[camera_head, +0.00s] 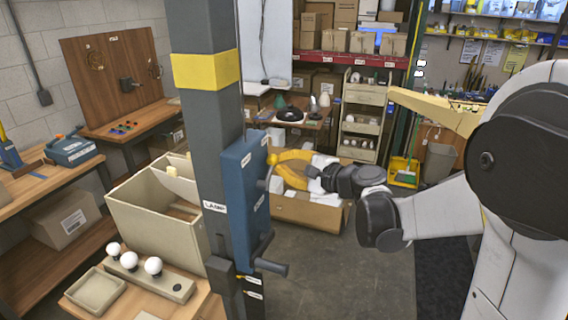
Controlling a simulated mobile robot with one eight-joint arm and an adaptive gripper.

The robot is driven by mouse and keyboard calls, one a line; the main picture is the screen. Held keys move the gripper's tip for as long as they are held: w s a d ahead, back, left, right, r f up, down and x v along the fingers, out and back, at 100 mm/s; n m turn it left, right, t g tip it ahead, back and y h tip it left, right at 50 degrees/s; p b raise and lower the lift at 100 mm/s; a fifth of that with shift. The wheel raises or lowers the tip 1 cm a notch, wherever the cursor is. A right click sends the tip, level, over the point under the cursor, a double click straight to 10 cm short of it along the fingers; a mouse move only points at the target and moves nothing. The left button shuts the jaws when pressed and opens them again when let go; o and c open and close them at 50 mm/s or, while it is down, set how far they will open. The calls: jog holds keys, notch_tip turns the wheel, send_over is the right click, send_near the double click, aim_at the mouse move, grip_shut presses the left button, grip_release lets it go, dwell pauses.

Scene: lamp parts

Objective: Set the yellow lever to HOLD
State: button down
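A blue box (238,195) is mounted on the right side of a grey post (192,120) with a yellow band. A yellow curved piece (289,158) shows just right of the box; I cannot tell whether it is the lever or something behind it. A dark handle (272,269) sticks out at the box's lower end. My gripper (313,172) points left toward the box, with its tip close to or overlapping the yellow piece. Whether they touch is unclear, and the finger opening is too small to judge. I cannot read a HOLD mark; small labels (252,281) sit low on the post.
A beige bin (150,215) and a holder with white bulbs (152,287) stand on the bench at left. A cardboard box (308,212) is on the floor behind my gripper. Open floor (345,270) lies below my arm. A shelf cart (360,120) stands at the back.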

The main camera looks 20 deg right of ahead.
aim_at(275, 156)
jog(key=shift+s+a+r+n+t+b, duration=0.15)
jog(key=shift+s+r+n+t+b, duration=0.1)
jog(key=shift+r+n+t+b, duration=0.35)
dwell(0.5)
jog(key=n+b, duration=0.1)
jog(key=s+a+r+n+t+y+b, duration=0.1)
jog(key=n, duration=0.1)
jog(key=s+r+n, duration=0.1)
jog(key=n, duration=0.1)
jog(key=shift+s+a+t+b, duration=0.1)
jog(key=shift+a+t+b, duration=0.25)
jog(key=shift+t+b, duration=0.05)
jog(key=n, duration=0.1)
jog(key=s+n+y+b, duration=0.1)
jog(key=a+n+y+b, duration=0.1)
jog(key=n, duration=0.1)
jog(key=shift+s+a+r+t, duration=0.1)
jog(key=shift+s+r+t, duration=0.2)
jog(key=shift+s+r, duration=0.1)
jog(key=n, duration=0.1)
jog(key=s+a+n+y+b, duration=0.1)
jog(key=n, duration=0.1)
jog(key=s+n+y+b, duration=0.1)
jog(key=n, duration=0.1)
jog(key=shift+a+r, duration=0.15)
jog(key=shift+a, duration=0.1)
jog(key=shift+s+a+y, duration=0.3)
jog(key=shift+s, duration=0.1)
